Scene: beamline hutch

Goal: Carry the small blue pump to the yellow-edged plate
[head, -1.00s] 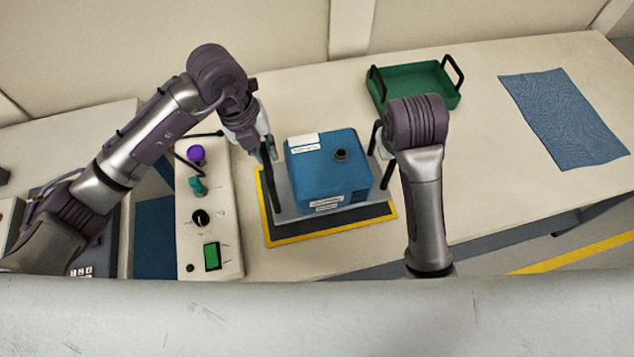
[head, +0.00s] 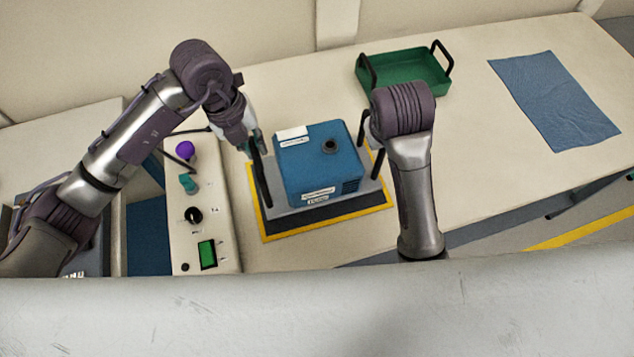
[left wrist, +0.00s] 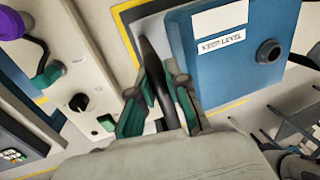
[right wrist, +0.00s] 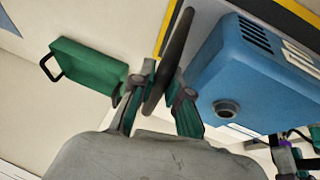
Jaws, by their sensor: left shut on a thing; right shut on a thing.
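The small blue pump (head: 318,170) stands on a grey base with a black handle at each side, over the yellow-edged plate (head: 315,230). Dark surface and yellow edging show at its left and front; I cannot tell whether the base touches the plate. My left gripper (head: 257,150) is shut on the left handle; the left wrist view shows its fingers (left wrist: 153,80) around the bar beside the pump (left wrist: 225,70). My right gripper is mostly hidden behind its own wrist in the head view. In the right wrist view its fingers (right wrist: 163,80) close around the other handle, beside the pump (right wrist: 250,80).
A control box (head: 205,225) with a purple knob, a black dial and a green screen stands close left of the plate. A green tray (head: 410,80) with black handles lies behind to the right. A blue cloth (head: 553,100) lies far right. The bench between is clear.

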